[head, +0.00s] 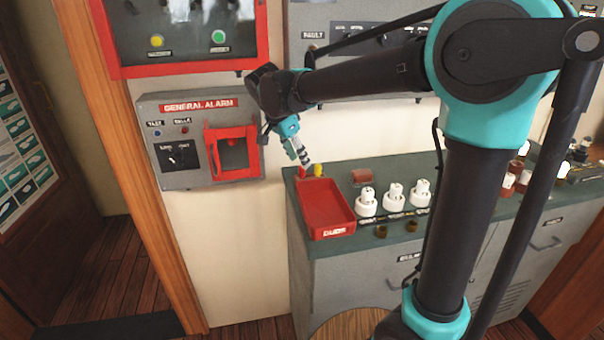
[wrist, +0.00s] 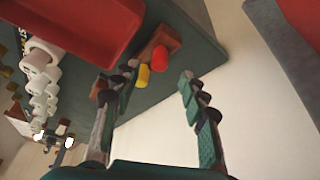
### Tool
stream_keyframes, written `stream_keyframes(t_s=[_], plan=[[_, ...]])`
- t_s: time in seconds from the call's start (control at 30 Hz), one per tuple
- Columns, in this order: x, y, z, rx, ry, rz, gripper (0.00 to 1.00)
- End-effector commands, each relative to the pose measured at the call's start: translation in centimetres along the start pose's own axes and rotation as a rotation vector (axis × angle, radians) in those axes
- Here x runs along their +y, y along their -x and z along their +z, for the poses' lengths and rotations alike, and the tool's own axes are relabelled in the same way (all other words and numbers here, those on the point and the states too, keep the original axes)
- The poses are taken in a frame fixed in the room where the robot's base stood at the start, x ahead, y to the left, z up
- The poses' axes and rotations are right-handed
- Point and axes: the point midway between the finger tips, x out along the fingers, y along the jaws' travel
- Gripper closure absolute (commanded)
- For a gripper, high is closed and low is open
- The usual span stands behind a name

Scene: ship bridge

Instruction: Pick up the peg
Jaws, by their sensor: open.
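Two small peg-like pieces stand at the far left corner of the green counter. One is red (head: 301,172) and one is yellow (head: 318,170); I cannot tell which is the peg. In the wrist view the red one (wrist: 160,57) and the yellow one (wrist: 143,76) stand side by side before a brownish-red block (wrist: 158,38). My gripper (head: 306,160) is open and empty, just above them and pointing down. In the wrist view its fingertips (wrist: 158,76) are spread on either side of the pieces in the picture, with yellow nearer the left finger.
A red tray marked DUDS (head: 328,208) sits close by on the counter (head: 350,240). Several white cylindrical fittings (head: 393,196) and a brownish-red piece (head: 362,176) stand to its right. The alarm box (head: 200,140) juts from the wall at left.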

Motion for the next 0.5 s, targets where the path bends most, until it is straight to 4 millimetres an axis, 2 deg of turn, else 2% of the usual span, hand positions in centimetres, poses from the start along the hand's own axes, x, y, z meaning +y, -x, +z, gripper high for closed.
stream_keyframes(t_s=[0.3, 0.5], plan=[[0.1, -4.2, 0.3, 0.0, -0.001, 0.0, 0.57], [0.1, -4.7, 0.4, 0.0, 0.0, -0.001, 0.57]])
